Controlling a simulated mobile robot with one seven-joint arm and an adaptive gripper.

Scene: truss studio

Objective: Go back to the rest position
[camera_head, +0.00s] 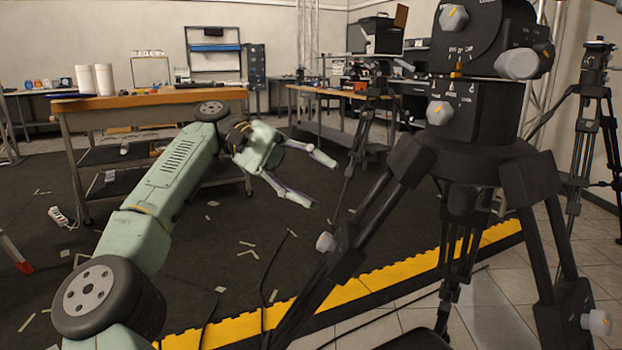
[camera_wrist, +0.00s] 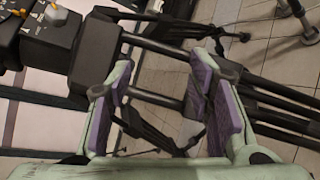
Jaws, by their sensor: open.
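My gripper (camera_head: 312,178) is open and empty in the head view, its two pale green fingers spread apart and pointing right. It hangs in the air left of a large black tripod (camera_head: 465,165). In the wrist view my gripper (camera_wrist: 165,105) shows both fingers with purple inner pads. Black tripod legs (camera_wrist: 160,50) show beyond and between the fingers there; nothing is seen gripped. I cannot tell how far the fingers are from the legs. My green arm reaches up from the lower left in the head view.
A wooden workbench (camera_head: 150,97) stands behind my arm, with white cylinders (camera_head: 95,80) on top. Another bench (camera_head: 330,92) is farther back. A second tripod (camera_head: 592,130) stands at the right. Dark matting (camera_head: 240,270) with a yellow edge (camera_head: 370,282) and loose cables covers the floor.

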